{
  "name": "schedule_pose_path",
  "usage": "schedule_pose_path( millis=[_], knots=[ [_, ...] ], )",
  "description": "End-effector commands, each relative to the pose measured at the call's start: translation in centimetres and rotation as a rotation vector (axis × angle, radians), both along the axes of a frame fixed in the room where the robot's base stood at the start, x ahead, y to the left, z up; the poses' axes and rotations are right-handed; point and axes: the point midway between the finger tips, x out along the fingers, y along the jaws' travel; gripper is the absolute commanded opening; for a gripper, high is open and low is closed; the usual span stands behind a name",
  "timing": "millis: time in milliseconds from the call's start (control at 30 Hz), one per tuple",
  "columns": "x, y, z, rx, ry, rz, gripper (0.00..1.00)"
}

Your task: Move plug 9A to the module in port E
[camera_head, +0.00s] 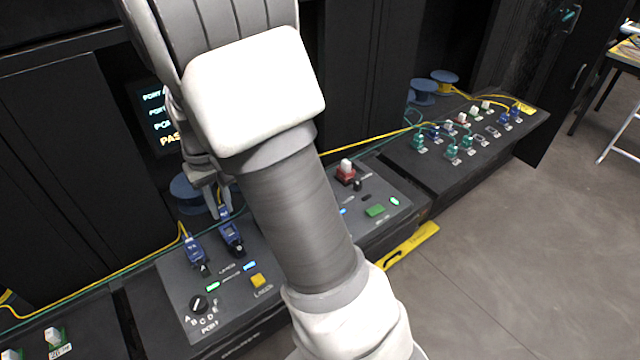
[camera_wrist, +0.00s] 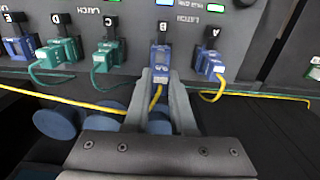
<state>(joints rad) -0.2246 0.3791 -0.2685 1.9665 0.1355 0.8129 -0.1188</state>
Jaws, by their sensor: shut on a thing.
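My gripper (camera_wrist: 168,97) is shut on a blue plug (camera_wrist: 161,58) with a yellow cable, in front of the port marked B in the wrist view. The plug seems seated in the port's module; its number is not readable, so I cannot tell if it is plug 9A. In the head view my gripper (camera_head: 215,200) reaches down to this blue plug (camera_head: 231,232). The port E module (camera_wrist: 15,18) is at the far left of the wrist view, with a blue connector (camera_wrist: 18,46) at it. My arm hides that port in the head view.
Another blue plug (camera_wrist: 210,63) is at port A. Green plugs sit at port C (camera_wrist: 107,54) and port D (camera_wrist: 57,51). Yellow and green cables run behind the ports. A dial (camera_head: 199,304) and yellow button (camera_head: 258,281) are on the console. More plugs (camera_head: 468,140) stand on the right panel.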

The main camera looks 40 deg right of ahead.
Motion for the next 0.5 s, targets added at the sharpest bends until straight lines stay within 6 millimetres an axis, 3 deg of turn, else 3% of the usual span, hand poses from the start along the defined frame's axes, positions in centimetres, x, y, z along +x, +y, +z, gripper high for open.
schedule_pose_path(
  millis=[500],
  knots=[
    [0.00, 0.00, 1.22, 0.000, 0.000, 0.000, 0.00]
  ],
)
